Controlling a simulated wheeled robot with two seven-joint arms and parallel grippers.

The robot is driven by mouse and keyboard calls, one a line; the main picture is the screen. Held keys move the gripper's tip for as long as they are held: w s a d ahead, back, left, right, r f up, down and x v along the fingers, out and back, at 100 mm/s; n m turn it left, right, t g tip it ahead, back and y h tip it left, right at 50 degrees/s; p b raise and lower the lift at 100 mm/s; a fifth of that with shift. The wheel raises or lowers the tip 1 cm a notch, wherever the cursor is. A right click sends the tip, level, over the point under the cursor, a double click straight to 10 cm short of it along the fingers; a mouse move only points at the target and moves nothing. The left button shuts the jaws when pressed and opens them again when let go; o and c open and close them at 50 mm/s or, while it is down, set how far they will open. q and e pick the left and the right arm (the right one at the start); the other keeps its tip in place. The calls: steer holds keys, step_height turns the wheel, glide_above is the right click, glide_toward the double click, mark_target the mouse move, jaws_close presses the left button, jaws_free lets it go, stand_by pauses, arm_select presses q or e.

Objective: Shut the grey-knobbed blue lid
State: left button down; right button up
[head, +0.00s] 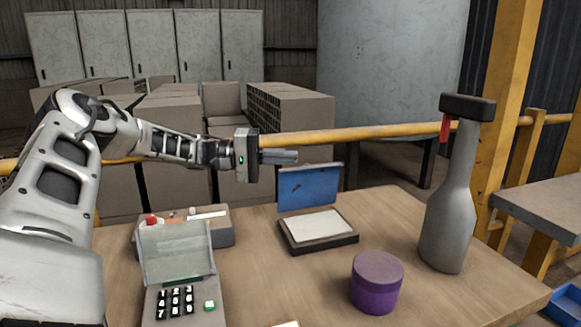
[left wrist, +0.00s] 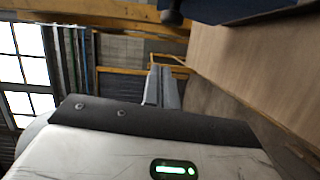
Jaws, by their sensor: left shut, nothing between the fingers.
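The blue lid (head: 311,186) stands raised, close to upright, at the back edge of a low dark box (head: 320,243) with a white top inside. Its grey knob is not clear in the head view. In the left wrist view a dark blue panel (left wrist: 240,9), likely this lid, crosses the top edge, with a dark knob (left wrist: 172,17) sticking out. My left gripper (head: 297,156) is shut and empty, behind and just above the lid's top edge, pointing right. Its fingers show in the left wrist view (left wrist: 161,87), apart from the knob. My right gripper is not in view.
A purple round pot (head: 376,284) and a tall grey bottle (head: 449,210) stand to the right. A keypad box (head: 180,296) with a raised translucent cover (head: 177,252) is at the left, before a grey box (head: 222,232) with a red button. A yellow rail (head: 360,135) runs behind.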

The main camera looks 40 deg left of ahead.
mark_target(307, 185)
arm_select(q)
steer(key=shift+s+d+f+p, duration=0.1)
steer(key=shift+s+d+p, duration=0.25)
steer(key=shift+d, duration=0.25)
steer(key=shift+s+d+f+p, duration=0.1)
steer(key=shift+s+d+p, duration=0.1)
steer(key=shift+d+p, duration=0.35)
steer(key=shift+s+d+p, duration=0.2)
steer(key=shift+s+d, duration=0.1)
steer(key=shift+d, duration=0.4)
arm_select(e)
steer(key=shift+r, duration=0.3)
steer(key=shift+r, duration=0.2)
